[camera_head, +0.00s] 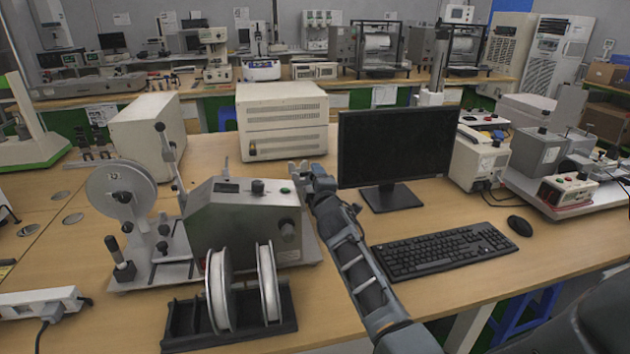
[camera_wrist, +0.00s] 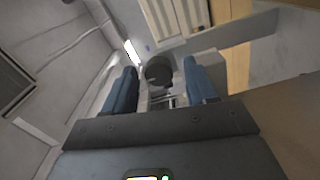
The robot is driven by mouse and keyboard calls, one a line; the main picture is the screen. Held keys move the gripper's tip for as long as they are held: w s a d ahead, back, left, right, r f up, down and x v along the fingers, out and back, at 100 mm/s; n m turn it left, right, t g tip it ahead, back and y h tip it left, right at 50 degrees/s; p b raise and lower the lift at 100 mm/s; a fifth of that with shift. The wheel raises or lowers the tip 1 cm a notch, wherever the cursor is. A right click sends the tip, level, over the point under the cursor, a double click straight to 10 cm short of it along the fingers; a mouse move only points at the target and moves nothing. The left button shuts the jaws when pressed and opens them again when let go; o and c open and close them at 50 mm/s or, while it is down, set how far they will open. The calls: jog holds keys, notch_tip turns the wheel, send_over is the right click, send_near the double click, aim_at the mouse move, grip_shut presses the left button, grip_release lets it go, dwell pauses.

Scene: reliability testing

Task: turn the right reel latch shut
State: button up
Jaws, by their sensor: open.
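The grey reel machine (camera_head: 245,215) stands on the wooden bench in the head view, with a metal reel disc (camera_head: 120,190) at its left. My gripper (camera_head: 310,178) is beside the machine's upper right edge, and my arm runs down to the lower right. In the wrist view my gripper (camera_wrist: 160,66) is open, with a blue finger on each side. A dark round knob (camera_wrist: 158,72) shows between the fingers, with gaps at both sides. It may be the right reel latch; I cannot tell. No right latch is clear in the head view, where my gripper covers that area.
Two metal reels (camera_head: 219,290) stand on a black rack in front of the machine. A monitor (camera_head: 396,147), keyboard (camera_head: 440,250) and mouse (camera_head: 519,225) are right of my arm. A beige box (camera_head: 282,120) stands behind my gripper. Bare bench lies in front of the keyboard.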

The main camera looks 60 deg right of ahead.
jog(key=v, duration=0.7)
jog(key=shift+s+a, duration=0.25)
jog(key=shift+a, duration=0.05)
dwell(0.4)
